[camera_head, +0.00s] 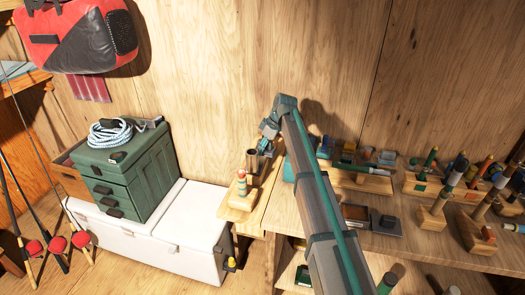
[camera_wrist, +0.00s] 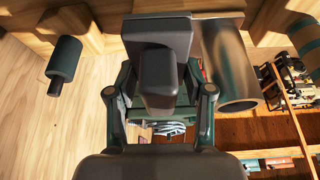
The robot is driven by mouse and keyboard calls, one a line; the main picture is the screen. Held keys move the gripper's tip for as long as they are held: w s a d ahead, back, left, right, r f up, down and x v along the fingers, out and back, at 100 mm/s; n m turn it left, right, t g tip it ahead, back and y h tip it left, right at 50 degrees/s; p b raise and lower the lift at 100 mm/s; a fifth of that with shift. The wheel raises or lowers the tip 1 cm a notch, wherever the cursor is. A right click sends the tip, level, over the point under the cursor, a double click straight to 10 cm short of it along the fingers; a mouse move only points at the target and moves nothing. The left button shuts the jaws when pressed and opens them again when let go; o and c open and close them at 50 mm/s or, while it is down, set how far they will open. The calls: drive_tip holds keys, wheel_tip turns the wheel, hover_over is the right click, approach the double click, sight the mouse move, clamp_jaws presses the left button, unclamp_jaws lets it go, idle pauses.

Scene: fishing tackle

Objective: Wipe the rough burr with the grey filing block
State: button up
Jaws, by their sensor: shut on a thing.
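My gripper (camera_head: 265,143) is at the far left end of the workbench, close to a short metal tube (camera_head: 252,160) standing on a wooden stand. In the wrist view it is shut on a dark grey block (camera_wrist: 166,78), which looks like the filing block and sits between the two fingers. The tube (camera_wrist: 232,75) shows just right of the block in that view, its open round end facing the camera. I cannot tell whether block and tube touch. I cannot make out the rough burr in either view.
A green tackle box (camera_head: 130,175) with coiled rope sits on a white cooler (camera_head: 150,240). The bench right of my arm holds several wooden racks and a dark tray (camera_head: 385,224). The wooden wall is close behind.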

sight(261, 140)
drive_tip(key=shift+d+r+p, duration=0.1)
drive_tip(key=shift+r+p, duration=0.7)
drive_tip(key=shift+r, duration=1.55)
